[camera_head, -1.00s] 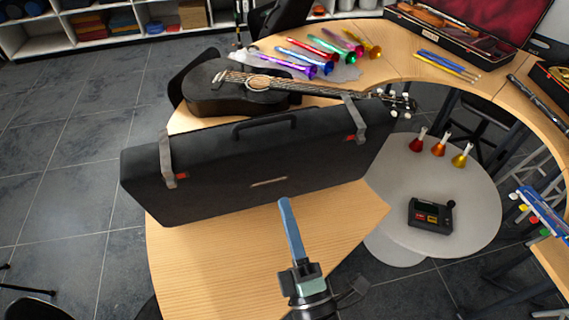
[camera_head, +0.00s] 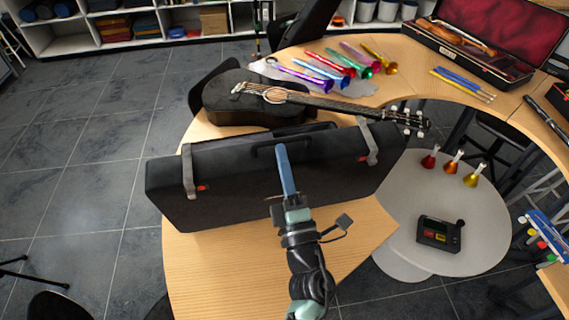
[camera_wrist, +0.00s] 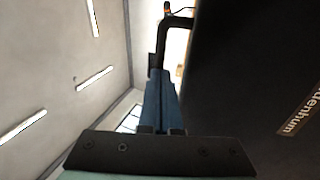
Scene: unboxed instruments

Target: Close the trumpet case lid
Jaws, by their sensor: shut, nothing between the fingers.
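The black trumpet case (camera_head: 225,205) lies across the wooden table, with two grey straps and a carry handle (camera_head: 262,150) along its upper edge. Its broad labelled face is turned towards me. How far the lid is open cannot be told. My gripper (camera_head: 281,150) is shut and empty, its long blue fingers pointing up in front of this face near the handle. In the wrist view, the fingers (camera_wrist: 160,95) are beside the dark case face (camera_wrist: 250,70), with the handle (camera_wrist: 163,45) just beyond the tips. Whether they touch is unclear.
A black guitar (camera_head: 240,98) lies close behind the case, with several coloured horns (camera_head: 330,70) beyond it. A round white table (camera_head: 490,215) at right holds three bells and a black device (camera_head: 439,233). The wooden tabletop (camera_head: 215,270) before the case is bare.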

